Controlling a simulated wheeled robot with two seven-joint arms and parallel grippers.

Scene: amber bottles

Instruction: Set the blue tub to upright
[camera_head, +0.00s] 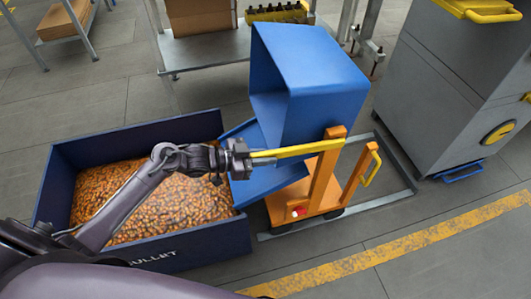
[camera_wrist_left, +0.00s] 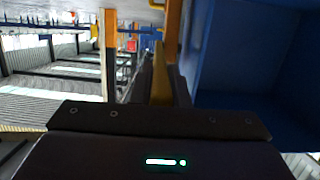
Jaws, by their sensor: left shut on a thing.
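The blue tub (camera_head: 325,95) is tilted over on an orange stand (camera_head: 322,180), with its open side towards the left. A blue sloping chute-like panel (camera_head: 262,172) hangs below it, over the crate's edge. A yellow lever (camera_head: 300,150) runs left from the orange post in front of the tub. My left gripper (camera_head: 250,159) is shut on the left end of this lever. In the left wrist view the lever (camera_wrist_left: 160,75) runs between the fingers, and the blue tub (camera_wrist_left: 235,55) fills the right side. My right gripper is not in view.
A dark blue crate (camera_head: 190,240) full of amber bottles stands left of the stand, below my left arm. A grey cabinet (camera_head: 430,85) stands at the right. A metal table (camera_head: 205,50) with cardboard boxes is behind. The floor at front right is clear, with a yellow line (camera_head: 420,238).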

